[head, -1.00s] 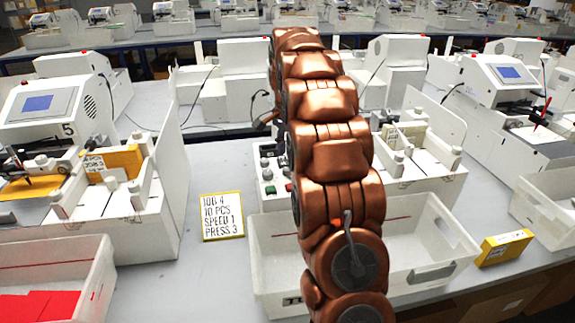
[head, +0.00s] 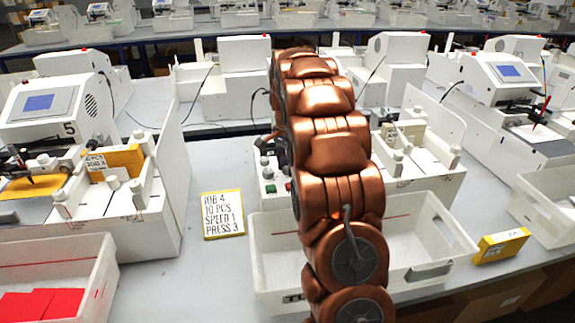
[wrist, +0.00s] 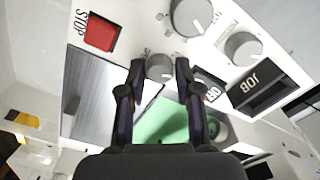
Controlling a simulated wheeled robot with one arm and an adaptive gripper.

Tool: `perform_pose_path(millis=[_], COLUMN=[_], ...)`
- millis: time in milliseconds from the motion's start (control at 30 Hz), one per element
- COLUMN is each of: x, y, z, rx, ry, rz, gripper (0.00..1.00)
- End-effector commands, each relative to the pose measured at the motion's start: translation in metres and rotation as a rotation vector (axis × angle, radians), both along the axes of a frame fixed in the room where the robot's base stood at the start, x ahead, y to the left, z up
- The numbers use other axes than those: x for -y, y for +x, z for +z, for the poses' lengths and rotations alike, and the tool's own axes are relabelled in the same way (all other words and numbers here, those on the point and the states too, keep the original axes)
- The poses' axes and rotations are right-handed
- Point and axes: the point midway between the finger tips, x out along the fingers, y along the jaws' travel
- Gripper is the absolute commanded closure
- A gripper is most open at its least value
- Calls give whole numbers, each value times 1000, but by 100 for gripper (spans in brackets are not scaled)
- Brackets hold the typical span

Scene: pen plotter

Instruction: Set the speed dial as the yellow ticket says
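The yellow-edged ticket (head: 222,214) lies on the bench in the head view and reads JOB 4, 10 PCS, SPEED 1, PRESS 3. The control panel (head: 268,188) is mostly hidden behind my arm. In the wrist view my gripper (wrist: 160,67) is open, its two dark fingers on either side of a small grey knob (wrist: 160,70); gaps show between knob and fingers. A large grey dial (wrist: 191,16) with scale marks and another grey dial (wrist: 243,48) are beyond the right finger.
A red STOP button (wrist: 102,32) is left of the fingers and a black JOB label (wrist: 256,88) is right. A green surface (wrist: 160,125) shows between the fingers. In the head view a white bin (head: 430,235) stands in front, beside a yellow box (head: 501,245).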

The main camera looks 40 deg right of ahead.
Motion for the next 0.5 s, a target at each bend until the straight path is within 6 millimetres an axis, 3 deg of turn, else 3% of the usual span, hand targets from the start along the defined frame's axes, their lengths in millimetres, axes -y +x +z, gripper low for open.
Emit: perform_pose_path(millis=[267,500], x=[0,0], y=[0,0], z=[0,0], rx=[0,1], ry=[0,0], rz=[0,7], gripper=[99,100])
